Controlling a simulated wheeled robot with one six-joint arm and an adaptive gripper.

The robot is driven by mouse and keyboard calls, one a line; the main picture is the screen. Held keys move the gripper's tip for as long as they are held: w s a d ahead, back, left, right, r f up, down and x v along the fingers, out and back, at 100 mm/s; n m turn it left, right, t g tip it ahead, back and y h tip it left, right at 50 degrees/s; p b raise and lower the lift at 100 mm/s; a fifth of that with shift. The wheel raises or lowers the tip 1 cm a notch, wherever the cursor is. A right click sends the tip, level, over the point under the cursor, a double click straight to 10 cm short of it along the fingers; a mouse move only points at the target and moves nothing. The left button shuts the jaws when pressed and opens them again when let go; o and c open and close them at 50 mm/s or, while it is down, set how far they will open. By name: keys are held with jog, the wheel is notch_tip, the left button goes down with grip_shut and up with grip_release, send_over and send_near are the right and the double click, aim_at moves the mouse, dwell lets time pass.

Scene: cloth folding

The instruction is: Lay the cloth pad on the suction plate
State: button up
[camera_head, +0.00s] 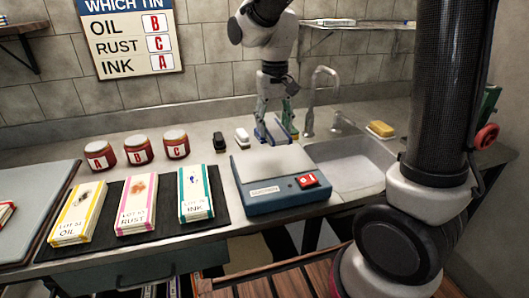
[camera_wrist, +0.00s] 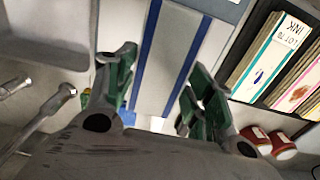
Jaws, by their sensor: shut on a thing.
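My gripper (camera_head: 276,128) is over the back edge of the suction plate (camera_head: 270,165), a pale top on a blue-grey box with a red switch. In the wrist view, the green fingers of my gripper (camera_wrist: 158,95) stand either side of a white cloth pad with two blue stripes (camera_wrist: 167,60). The gripper is shut on this pad. The pad's stripes run away from the gripper toward the top of the wrist view. In the head view only a blue bit of the pad (camera_head: 288,127) shows by the fingers. I cannot tell whether the pad touches the plate.
Stacks marked OIL (camera_head: 75,215), RUST (camera_head: 136,205) and INK (camera_head: 195,195) lie on a black mat left of the plate. Red jars A, B and C (camera_head: 138,150) stand behind. A sink (camera_head: 355,165) with a tap is at the right. A yellow sponge (camera_head: 381,129) lies beyond.

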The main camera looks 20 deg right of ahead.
aim_at(275, 128)
notch_tip(275, 128, down, 9)
dwell(0.3)
jog(key=o, duration=1)
jog(key=shift+f, duration=0.1)
jog(key=shift+o, duration=0.2)
notch_tip(275, 128, up, 11)
jog(key=shift+r, duration=0.2)
jog(key=shift+s+d+r, duration=0.1)
jog(key=shift+r, duration=0.45)
jog(key=s+d+r+t, duration=0.2)
jog(key=s+d, duration=0.5)
jog(key=s, duration=0.2)
jog(key=s+d+r+t, duration=0.2)
jog(key=s+d+r, duration=0.1)
jog(key=s+d, duration=0.4)
jog(key=s, duration=0.3)
jog(key=shift+s+d, duration=0.2)
jog(key=shift+d, duration=0.15)
